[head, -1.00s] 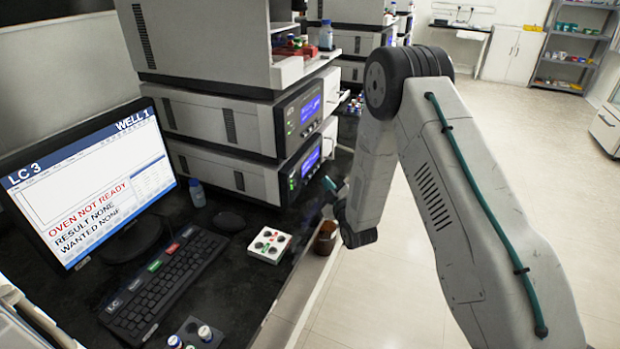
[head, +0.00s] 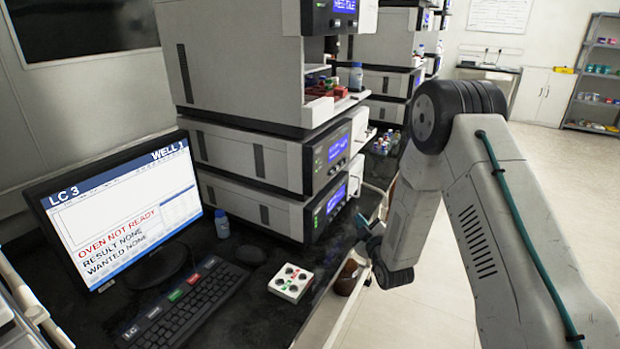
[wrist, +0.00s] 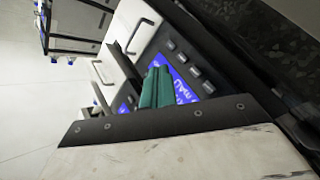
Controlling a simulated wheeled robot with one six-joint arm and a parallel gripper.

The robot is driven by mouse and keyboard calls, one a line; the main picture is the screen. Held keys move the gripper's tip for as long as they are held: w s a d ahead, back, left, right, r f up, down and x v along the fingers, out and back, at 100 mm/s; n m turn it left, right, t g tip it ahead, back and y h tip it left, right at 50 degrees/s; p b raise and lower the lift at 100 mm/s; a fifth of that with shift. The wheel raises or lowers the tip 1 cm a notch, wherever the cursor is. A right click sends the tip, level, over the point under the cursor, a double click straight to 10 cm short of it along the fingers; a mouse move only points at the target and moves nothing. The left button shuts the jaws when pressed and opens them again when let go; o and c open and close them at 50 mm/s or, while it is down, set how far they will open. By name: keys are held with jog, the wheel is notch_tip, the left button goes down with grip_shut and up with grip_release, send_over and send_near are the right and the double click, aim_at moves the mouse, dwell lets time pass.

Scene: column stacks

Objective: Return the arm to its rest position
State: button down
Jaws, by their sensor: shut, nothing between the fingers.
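My gripper (head: 362,222) shows small in the head view, in front of the lower instrument modules and over the bench's right edge. Its teal fingers are partly hidden by my wrist. In the wrist view the teal fingers (wrist: 155,88) lie side by side, closed, with nothing seen between them. Behind them are a blue lit display and a row of dark buttons on an instrument front. My arm is folded at the elbow, which stands high at the right of the head view.
The instrument stack (head: 255,155) stands left of my arm. A monitor (head: 125,215) reads "OVEN NOT READY". A keyboard (head: 190,305), a white button box (head: 291,283), a blue-capped bottle (head: 222,225) and a brown container (head: 347,277) are nearby. Open floor (head: 430,310) lies right of the bench.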

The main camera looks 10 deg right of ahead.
notch_tip(320, 180, up, 10)
jog(key=s+d+m+g+h, duration=0.1)
jog(key=m+g, duration=0.2)
jog(key=g, duration=0.1)
jog(key=s+d+r+m+g+h, duration=0.15)
jog(key=s+r+g, duration=0.25)
jog(key=s+r, duration=0.45)
jog(key=s+r+m+g, duration=0.2)
jog(key=s+g, duration=0.1)
jog(key=s, duration=0.9)
jog(key=s+r+m+g, duration=0.2)
jog(key=s+r+g, duration=0.1)
jog(key=s, duration=1)
jog(key=s+r+m+g, duration=0.2)
jog(key=s, duration=1)
jog(key=shift+s+a+r+m+g, duration=0.3)
jog(key=shift+s+a+m+g, duration=0.05)
jog(key=shift+g, duration=0.05)
